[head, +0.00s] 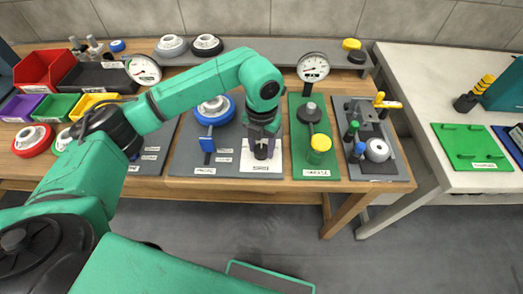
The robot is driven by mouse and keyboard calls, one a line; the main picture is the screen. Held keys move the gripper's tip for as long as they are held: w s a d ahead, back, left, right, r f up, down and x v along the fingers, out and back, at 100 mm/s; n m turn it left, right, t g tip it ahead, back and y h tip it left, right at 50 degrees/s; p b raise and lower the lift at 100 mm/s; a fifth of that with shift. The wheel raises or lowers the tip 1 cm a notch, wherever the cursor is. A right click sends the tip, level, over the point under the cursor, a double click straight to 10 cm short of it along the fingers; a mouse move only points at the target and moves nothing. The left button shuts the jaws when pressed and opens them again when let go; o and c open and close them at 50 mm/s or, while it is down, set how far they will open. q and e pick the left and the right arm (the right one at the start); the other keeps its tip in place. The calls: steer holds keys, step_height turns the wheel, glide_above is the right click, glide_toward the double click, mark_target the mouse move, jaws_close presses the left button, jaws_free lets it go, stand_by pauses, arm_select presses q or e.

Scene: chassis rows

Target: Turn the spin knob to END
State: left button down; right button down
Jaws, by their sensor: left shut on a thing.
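My left gripper (262,150) points down over the white plate (272,170) on the middle of the workbench. It is shut on a small dark knob there, which I take to be the spin knob. The fingers mostly hide the knob, so I cannot tell which way it points. The white plate has a small label (261,168) at its front edge, too small to read; I cannot make out an END mark. My right gripper is not in view.
Left of the white plate is a grey panel with a blue wheel (216,108). A gauge (313,67) stands behind. Coloured bins (53,107) are far left.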

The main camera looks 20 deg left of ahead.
arm_select(q)
steer(key=m+b, duration=0.2)
steer(key=m, duration=0.1)
steer(key=shift+w+m, duration=0.1)
steer(key=shift+m, duration=0.3)
steer(key=m+b, duration=0.2)
steer(key=m, duration=0.1)
steer(key=m+b, duration=0.1)
steer(key=m, duration=0.2)
steer(key=shift+b, duration=0.3)
steer(key=shift+r+m+b, duration=0.15)
steer(key=shift+m+b, duration=0.35)
steer(key=shift+m, duration=0.8)
steer(key=shift+c, duration=1.5)
jaws_free()
